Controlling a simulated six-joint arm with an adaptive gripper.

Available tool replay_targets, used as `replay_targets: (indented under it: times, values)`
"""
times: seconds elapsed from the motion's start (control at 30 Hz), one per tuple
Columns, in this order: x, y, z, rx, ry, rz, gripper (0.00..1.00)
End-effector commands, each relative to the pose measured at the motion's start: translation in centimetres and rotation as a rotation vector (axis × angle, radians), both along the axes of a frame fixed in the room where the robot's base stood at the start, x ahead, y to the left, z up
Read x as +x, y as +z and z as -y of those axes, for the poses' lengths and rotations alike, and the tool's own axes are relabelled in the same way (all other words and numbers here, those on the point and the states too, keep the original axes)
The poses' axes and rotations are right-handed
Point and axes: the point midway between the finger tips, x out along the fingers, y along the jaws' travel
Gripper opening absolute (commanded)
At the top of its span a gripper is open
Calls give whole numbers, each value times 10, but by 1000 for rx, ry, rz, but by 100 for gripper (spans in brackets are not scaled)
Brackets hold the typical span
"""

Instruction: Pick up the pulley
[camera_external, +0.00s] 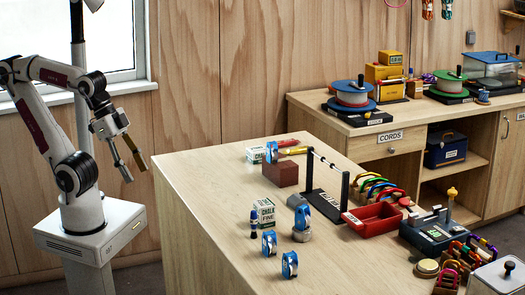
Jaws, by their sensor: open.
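Several blue and silver pulley-like pieces are on the wooden table. One pulley (269,243) stands upright near the table's left edge, and another pulley (289,265) stands nearer the front. A third blue piece (271,152) is at the brown block, and a further blue piece (302,215) sits on a round grey base. I cannot tell which one the task means. My gripper (135,172) is open and empty, pointing down to the left of the table, well apart from all of them.
White-and-green chalk boxes (262,213), a brown block (280,174), a black rack with a bar (325,192), a red tray (373,221) and a dark device (430,233) crowd the table (205,185). Its left part is clear. A cabinet (400,133) stands behind.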

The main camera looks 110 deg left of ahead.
Motion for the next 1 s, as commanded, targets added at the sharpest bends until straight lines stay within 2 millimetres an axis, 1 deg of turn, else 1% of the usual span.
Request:
replay_targets:
  times: [0.13,0.27,0.37,0.47,0.7,0.87,1.0]
  values:
    - [5,0,-2,-1,8,7,49]
    - [20,0,-6,-2,26,29,49]
    - [38,-1,-12,-4,51,59,49]
    - [60,-1,-21,-4,82,97,49]
    - [115,-4,-53,2,167,204,49]
    - [148,-7,-79,12,225,275,49]
    - [173,-10,-105,25,277,338,49]
